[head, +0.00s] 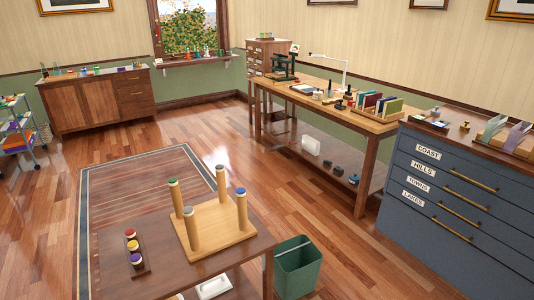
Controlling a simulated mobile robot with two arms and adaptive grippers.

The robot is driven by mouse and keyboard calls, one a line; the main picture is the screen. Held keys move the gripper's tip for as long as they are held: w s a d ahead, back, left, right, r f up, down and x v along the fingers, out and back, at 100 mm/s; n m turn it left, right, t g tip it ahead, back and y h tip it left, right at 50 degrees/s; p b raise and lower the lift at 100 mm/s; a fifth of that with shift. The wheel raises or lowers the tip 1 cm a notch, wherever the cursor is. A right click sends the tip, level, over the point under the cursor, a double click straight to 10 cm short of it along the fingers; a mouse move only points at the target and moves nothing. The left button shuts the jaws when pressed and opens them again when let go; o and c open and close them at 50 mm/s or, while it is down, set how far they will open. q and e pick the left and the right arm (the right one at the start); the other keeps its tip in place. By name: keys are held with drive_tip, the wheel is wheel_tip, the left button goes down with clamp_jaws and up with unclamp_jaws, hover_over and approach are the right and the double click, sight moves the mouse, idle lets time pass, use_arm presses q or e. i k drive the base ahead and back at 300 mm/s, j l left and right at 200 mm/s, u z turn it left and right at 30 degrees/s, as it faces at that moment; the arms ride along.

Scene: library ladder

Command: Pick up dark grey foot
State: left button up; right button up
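No dark grey foot can be told for certain in the head view. On the near table (225,258), a square wooden board (213,236) holds several upright round wooden legs with coloured caps. The front left leg's cap (188,211) looks greyish; the back left cap (172,181) is dark green. Left of the board, a small dark rack (142,271) holds a red piece (130,233), a yellow piece (133,245) and a blue piece (136,258). Neither gripper is in view.
A green bin (298,268) stands on the floor right of the table. A long workbench (345,100) carries books and tools, with small dark items (337,170) on its lower shelf. A blue drawer cabinet (455,195) stands at right. The wooden floor (120,140) is open at centre left.

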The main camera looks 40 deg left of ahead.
sight(219, 168)
drive_tip(key=i+l+u, duration=0.2)
drive_tip(key=i, duration=0.15)
drive_tip(key=i+u, duration=0.25)
drive_tip(key=i, duration=0.15)
drive_tip(key=i+l+u, duration=0.2)
drive_tip(key=i+l, duration=0.1)
drive_tip(key=i, duration=0.05)
